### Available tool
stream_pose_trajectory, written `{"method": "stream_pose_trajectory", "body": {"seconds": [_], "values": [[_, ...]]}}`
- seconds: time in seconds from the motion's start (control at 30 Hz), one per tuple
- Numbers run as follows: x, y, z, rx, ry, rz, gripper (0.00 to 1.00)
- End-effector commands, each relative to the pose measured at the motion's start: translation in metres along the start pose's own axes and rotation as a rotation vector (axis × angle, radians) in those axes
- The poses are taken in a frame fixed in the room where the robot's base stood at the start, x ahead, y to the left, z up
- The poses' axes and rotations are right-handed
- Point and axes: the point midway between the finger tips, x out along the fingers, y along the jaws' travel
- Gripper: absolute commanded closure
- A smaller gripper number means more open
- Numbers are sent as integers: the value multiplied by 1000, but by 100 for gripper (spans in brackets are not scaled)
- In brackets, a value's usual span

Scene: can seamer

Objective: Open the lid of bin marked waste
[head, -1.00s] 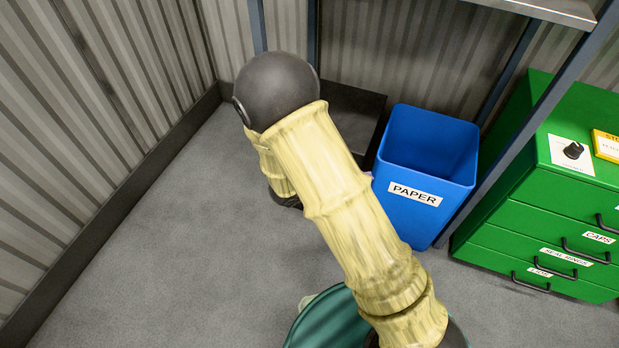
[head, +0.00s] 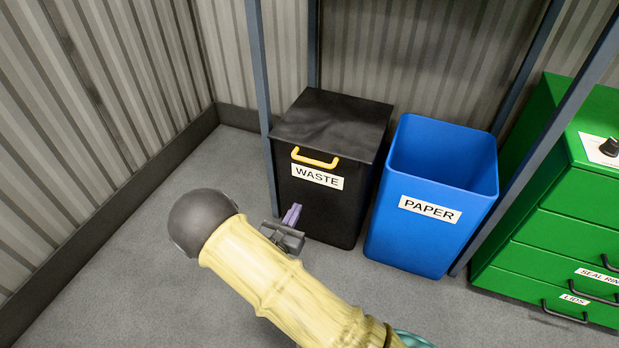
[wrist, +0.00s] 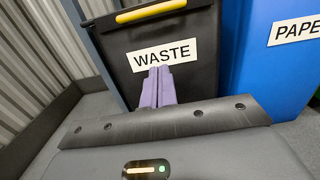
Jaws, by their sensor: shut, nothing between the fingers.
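The black waste bin (head: 318,208) stands upright on the floor against the back wall, with a white WASTE label on its front. Its dark lid (head: 335,122) is closed. A yellow handle (head: 315,158) sits at the lid's front edge, above the label. In the wrist view the bin (wrist: 190,75) is straight ahead, with the handle (wrist: 158,11) at the top edge. My gripper (head: 292,214) is shut and empty, its purple fingers together, in front of the bin and below the handle.
An open blue bin marked PAPER (head: 430,205) stands close on the right of the waste bin. A green drawer cabinet (head: 565,225) is farther right. Grey-blue frame posts (head: 264,110) rise beside the bins. The floor at left is clear.

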Motion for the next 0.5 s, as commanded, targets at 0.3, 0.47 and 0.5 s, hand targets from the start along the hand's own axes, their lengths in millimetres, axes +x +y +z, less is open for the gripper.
{"method": "stream_pose_trajectory", "body": {"seconds": [0.3, 0.47, 0.5], "values": [[23, -1, -3, 2, 1, -5, 100], [51, -2, -4, 3, 0, -7, 100], [58, -1, -5, 4, 0, -6, 100]]}}
